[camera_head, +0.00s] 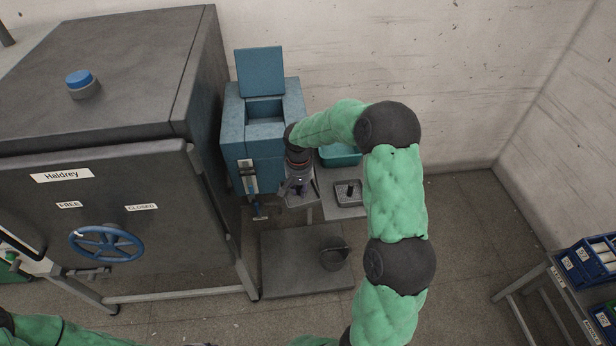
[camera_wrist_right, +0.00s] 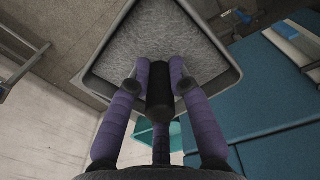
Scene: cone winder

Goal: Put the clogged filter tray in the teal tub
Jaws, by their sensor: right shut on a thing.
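The clogged filter tray (camera_wrist_right: 232,74) fills the middle of the right wrist view: a grey rim around a matted grey fill, with a black upright handle (camera_wrist_right: 160,100). My right gripper (camera_wrist_right: 158,82) has its purple fingers shut on this handle. In the head view, the right gripper (camera_head: 298,186) is in front of the blue machine, with part of the tray (camera_head: 305,201) showing beneath it. The teal tub (camera_head: 342,158) stands to the right, partly hidden by my right arm. The tub also shows in the wrist view (camera_wrist_right: 146,141). My left gripper is out of view.
Another grey tray (camera_head: 348,193) with a dark handle lies on a small stand. The blue machine (camera_head: 252,150) has its top lid raised. A dark pot (camera_head: 334,258) is on a low platform. A large grey cabinet (camera_head: 95,190) is at left; blue bins (camera_head: 585,265) are at right.

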